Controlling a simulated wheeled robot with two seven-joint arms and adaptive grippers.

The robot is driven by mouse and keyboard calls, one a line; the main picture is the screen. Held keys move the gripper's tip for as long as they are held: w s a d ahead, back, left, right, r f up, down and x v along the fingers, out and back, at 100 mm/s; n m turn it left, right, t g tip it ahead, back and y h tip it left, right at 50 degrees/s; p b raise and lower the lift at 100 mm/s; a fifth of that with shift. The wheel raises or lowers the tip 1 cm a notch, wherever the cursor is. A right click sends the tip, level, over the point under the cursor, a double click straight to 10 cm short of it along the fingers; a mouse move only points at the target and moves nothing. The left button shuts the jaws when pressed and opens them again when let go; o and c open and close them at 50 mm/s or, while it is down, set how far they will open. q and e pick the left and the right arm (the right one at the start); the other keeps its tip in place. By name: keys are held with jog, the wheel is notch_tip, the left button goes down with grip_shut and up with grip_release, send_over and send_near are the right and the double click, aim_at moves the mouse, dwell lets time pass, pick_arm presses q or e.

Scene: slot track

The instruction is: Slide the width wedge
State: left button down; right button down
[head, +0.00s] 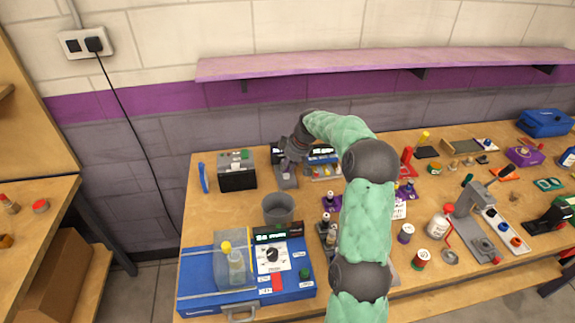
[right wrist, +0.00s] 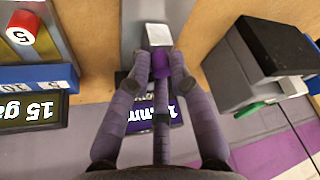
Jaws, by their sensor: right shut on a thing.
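My right gripper (head: 286,164) reaches to the back of the workbench, over a grey slot track (head: 287,183). In the right wrist view its fingers (right wrist: 160,68) are closed around a small purple piece (right wrist: 160,62), which looks like the wedge's grip. A bright silver block (right wrist: 158,35) sits at the purple piece, on the grey track. In the head view the wedge is too small and covered to make out. My left gripper is not in view.
A black box (head: 237,175) with a green knob stands left of the track. A grey bucket (head: 279,208) and a blue panel unit (head: 205,260) are nearer the front. A red-topped weight marked 5 (right wrist: 22,28) and another display (right wrist: 33,112) lie beside the track.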

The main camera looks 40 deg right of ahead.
jog(key=shift+s+a+r+b, duration=0.1)
jog(key=shift+s+a+b, duration=0.25)
jog(key=shift+s+a, duration=0.65)
jog(key=shift+s+d, duration=0.1)
jog(key=c, duration=1.4)
grip_release()
jog(key=shift+o, duration=1.1)
jog(key=shift+a, duration=0.2)
jog(key=shift+d, duration=0.15)
jog(key=shift+s+r, duration=0.1)
jog(key=v, duration=1.1)
jog(key=shift+r, duration=0.35)
jog(key=shift+s, duration=0.15)
